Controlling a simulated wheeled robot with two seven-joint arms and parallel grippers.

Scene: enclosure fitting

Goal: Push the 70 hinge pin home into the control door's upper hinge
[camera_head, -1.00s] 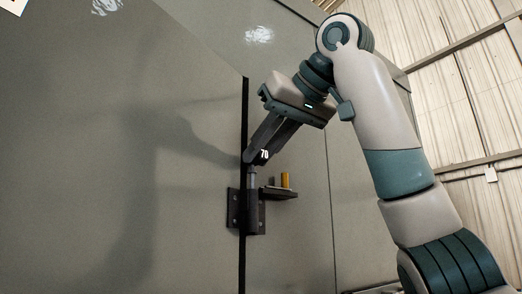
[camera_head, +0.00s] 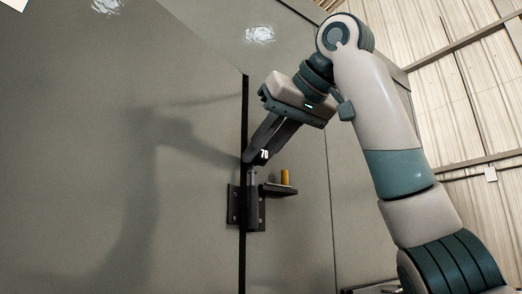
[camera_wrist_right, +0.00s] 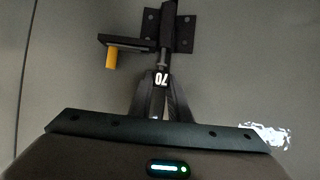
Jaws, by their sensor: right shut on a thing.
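My right gripper (camera_head: 258,155) is shut on the 70 hinge pin, whose black head with a white "70" (camera_head: 264,154) shows at the fingertips. The pin's grey shaft (camera_head: 252,173) points down to the top of the dark upper hinge (camera_head: 253,208). In the right wrist view the gripper (camera_wrist_right: 160,92) holds the pin (camera_wrist_right: 163,58) in line with the hinge barrel (camera_wrist_right: 168,24). A length of shaft shows between fingertips and barrel; how deep its tip sits is hidden. The control door's grey panel (camera_head: 90,170) meets its neighbour at a dark vertical gap. My left gripper is out of view.
A small dark shelf (camera_head: 280,190) juts out right of the hinge, with an orange cylinder (camera_head: 285,177) on it. It lies close to the fingers in the right wrist view (camera_wrist_right: 118,42). The panel left of the hinge is clear.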

